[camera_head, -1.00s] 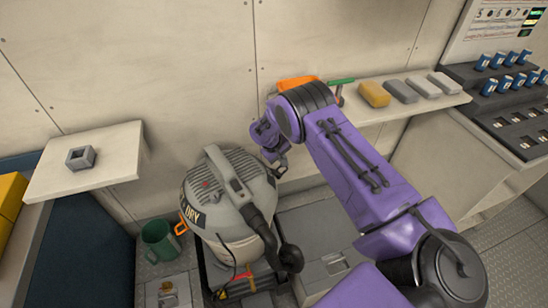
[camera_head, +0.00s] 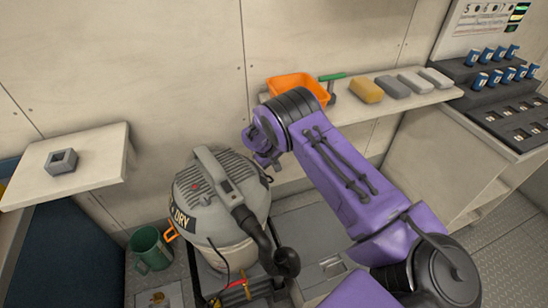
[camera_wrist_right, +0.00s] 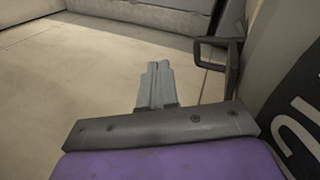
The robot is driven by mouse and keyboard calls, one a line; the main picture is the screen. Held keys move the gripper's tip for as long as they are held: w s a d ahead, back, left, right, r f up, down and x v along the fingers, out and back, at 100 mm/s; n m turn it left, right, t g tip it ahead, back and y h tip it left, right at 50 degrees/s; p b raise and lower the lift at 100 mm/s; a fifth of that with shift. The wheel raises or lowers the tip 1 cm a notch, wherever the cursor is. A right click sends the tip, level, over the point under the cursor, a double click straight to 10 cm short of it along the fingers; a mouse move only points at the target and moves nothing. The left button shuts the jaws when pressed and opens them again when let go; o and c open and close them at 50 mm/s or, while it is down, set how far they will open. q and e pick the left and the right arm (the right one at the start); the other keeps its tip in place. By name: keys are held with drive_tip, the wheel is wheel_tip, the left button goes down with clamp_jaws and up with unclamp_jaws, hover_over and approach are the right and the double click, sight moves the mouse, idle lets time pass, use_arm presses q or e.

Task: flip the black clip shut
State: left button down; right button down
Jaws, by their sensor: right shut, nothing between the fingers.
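The black clip (camera_wrist_right: 215,58) shows in the right wrist view as a dark angular loop standing out from the side of the grey wet/dry vacuum (camera_head: 205,200). My right gripper (camera_wrist_right: 157,72) is shut and empty, its fingertips left of the clip with a visible gap in that view. In the head view my purple right arm reaches to the far right side of the vacuum's lid. The fingers there are mostly hidden behind the wrist, and the clip is too small to make out clearly. An orange clip (camera_head: 171,231) is on the vacuum's left side. My left gripper is not in view.
A black hose (camera_head: 252,228) curves down the vacuum's front. A green mug (camera_head: 150,248) stands to its left. The back shelf holds an orange bin (camera_head: 297,87), a yellow block (camera_head: 366,89) and grey blocks. A left shelf (camera_head: 100,160) carries a grey square ring.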

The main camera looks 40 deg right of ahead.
drive_tip(key=shift+r+p, duration=0.55)
drive_tip(key=shift+r, duration=0.25)
drive_tip(key=b+v, duration=0.1)
drive_tip(key=v, duration=0.9)
drive_tip(key=shift+r, duration=0.25)
drive_tip(key=shift+a, duration=0.1)
